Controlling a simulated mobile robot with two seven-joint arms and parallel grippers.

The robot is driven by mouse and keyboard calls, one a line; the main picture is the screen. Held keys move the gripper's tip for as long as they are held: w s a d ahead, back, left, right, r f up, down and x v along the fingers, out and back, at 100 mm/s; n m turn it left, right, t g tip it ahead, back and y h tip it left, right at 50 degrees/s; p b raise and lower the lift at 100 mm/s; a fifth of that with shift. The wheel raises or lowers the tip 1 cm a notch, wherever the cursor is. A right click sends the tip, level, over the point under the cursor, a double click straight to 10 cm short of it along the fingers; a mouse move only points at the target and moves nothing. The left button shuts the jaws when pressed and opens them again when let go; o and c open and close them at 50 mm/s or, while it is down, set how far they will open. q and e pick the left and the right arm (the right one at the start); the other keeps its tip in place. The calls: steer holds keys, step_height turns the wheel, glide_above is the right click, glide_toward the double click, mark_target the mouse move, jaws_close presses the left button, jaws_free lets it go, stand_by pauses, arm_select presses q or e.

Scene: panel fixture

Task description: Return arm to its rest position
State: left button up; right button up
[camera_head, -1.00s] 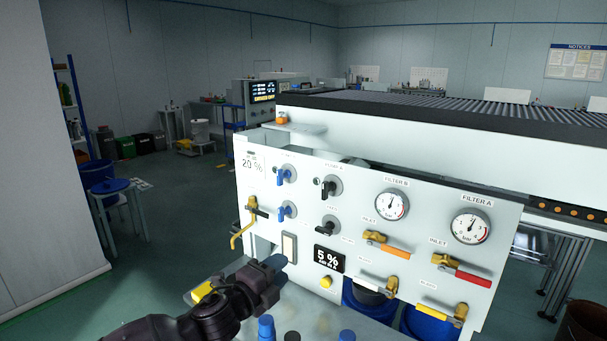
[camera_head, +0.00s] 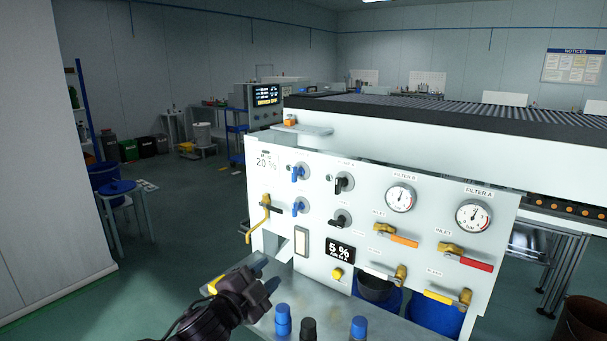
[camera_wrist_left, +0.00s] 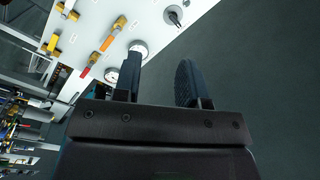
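My left gripper (camera_head: 266,275) is in the lower middle of the head view, in front of the white panel (camera_head: 308,262) and above a grey shelf. In the left wrist view its two dark fingers (camera_wrist_left: 160,82) stand apart with nothing between them, so it is open and empty. The panel shows at an angle behind the fingers, with a gap to them. My right gripper is in neither view.
The panel carries blue and black knobs, gauges (camera_head: 473,216) and lever valves (camera_head: 465,257). Blue-capped (camera_head: 282,318) and black-capped (camera_head: 308,329) items stand on the grey shelf (camera_head: 388,328).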

arm_select(q)
steer(key=s+a+f+n+y, duration=0.6)
steer(key=s+a+f+n, duration=0.6)
steer(key=s+a+f, duration=0.3)
steer(key=s+a+f+n+g+y, duration=0.1)
steer(key=s+a+f+n+g, duration=0.1)
steer(key=s+f, duration=0.4)
steer(key=s+a+f+n+g+y, duration=0.2)
steer(key=s+f, duration=0.4)
steer(key=s, duration=0.2)
steer(key=shift+s+a+f+y, duration=0.15)
steer(key=shift+s+a+y, duration=0.05)
steer(key=shift+a+y, duration=0.15)
